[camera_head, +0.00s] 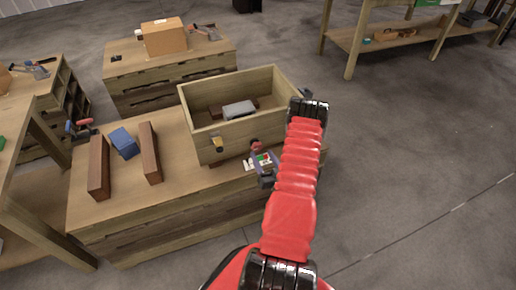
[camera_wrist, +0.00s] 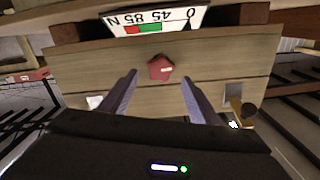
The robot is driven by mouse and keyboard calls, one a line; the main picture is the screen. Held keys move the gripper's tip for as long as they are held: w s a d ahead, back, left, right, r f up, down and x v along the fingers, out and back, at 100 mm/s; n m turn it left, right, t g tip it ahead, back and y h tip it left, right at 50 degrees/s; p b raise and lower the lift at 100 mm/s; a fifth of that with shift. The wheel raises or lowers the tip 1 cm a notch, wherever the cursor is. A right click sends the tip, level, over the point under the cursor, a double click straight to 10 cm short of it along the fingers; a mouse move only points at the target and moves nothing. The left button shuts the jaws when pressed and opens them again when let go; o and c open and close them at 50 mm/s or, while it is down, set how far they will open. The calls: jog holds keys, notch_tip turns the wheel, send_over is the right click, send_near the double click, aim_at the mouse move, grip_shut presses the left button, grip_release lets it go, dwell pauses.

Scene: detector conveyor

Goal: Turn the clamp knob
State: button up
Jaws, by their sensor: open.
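The clamp knob (camera_wrist: 160,67) is red and many-sided, on the front of a wooden box (camera_wrist: 90,66). In the head view the red knob (camera_head: 256,146) shows just beyond my gripper (camera_head: 264,166), partly hidden. In the wrist view my gripper (camera_wrist: 159,78) is open, with one finger on each side of the knob and nothing held. I cannot tell whether the fingers touch it. A white scale plate (camera_wrist: 170,20) with red and green bands and upside-down figures lies beyond the knob.
The wooden box (camera_head: 200,97) stands on a workbench (camera_head: 85,212) and holds a grey block (camera_head: 238,109). A brass fitting (camera_head: 217,144) is on its front. Two brown bars (camera_head: 99,167) and a blue block (camera_head: 123,142) lie to the left. Floor to the right is clear.

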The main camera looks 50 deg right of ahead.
aim_at(258, 148)
jog(key=x, duration=0.6)
jog(key=shift+c, duration=0.5)
jog(key=c, duration=1)
